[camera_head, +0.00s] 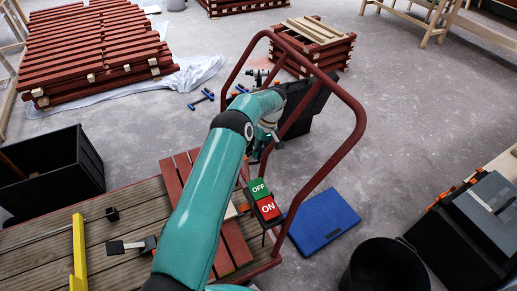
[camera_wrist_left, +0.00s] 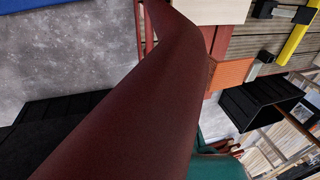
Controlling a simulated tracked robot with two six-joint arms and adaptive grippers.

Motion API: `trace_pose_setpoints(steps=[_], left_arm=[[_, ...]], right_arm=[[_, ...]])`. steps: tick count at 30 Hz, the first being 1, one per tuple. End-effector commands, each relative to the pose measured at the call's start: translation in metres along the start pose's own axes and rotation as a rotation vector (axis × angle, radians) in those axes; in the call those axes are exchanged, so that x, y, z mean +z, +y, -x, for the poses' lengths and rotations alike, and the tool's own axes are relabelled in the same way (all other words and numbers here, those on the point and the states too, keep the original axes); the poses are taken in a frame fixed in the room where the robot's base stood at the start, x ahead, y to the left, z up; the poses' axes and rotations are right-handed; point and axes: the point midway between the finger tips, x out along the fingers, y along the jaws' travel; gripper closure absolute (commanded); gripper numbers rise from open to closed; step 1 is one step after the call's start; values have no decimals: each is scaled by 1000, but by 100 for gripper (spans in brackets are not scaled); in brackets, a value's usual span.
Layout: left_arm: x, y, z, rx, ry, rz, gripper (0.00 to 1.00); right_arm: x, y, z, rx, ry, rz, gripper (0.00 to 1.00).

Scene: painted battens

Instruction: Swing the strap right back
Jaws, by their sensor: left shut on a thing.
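My left gripper (camera_head: 264,146) is at the end of the teal arm, inside the dark red hoop (camera_head: 351,108) that rises from the slatted deck. My own wrist mostly covers its fingers. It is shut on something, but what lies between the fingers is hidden. I cannot make out a separate strap in either view. In the left wrist view a broad dark red bar (camera_wrist_left: 128,108) crosses close to the camera, and the fingertips do not show. My right gripper is in neither view.
A green and red OFF/ON block (camera_head: 263,199) stands beside my forearm. A black case (camera_head: 305,103) is behind the wrist. A blue panel (camera_head: 322,221), a black bucket (camera_head: 386,268) and a black bin (camera_head: 48,171) stand around the deck (camera_head: 118,222).

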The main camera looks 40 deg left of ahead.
Motion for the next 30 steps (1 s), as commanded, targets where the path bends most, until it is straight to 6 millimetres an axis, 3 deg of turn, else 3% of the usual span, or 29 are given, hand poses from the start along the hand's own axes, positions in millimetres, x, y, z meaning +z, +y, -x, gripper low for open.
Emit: trace_pose_setpoints(steps=[1,6,7,11,23,30], left_arm=[[2,38,7,106,44,25,100],[6,43,7,105,45,18,100],[6,44,6,104,44,17,85],[7,46,6,104,45,14,63],[10,48,11,101,45,9,63],[13,36,35,72,31,2,63]], right_arm=[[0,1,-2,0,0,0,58],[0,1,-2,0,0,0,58],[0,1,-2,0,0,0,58],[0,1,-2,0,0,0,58],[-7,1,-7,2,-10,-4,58],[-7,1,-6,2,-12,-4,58]])
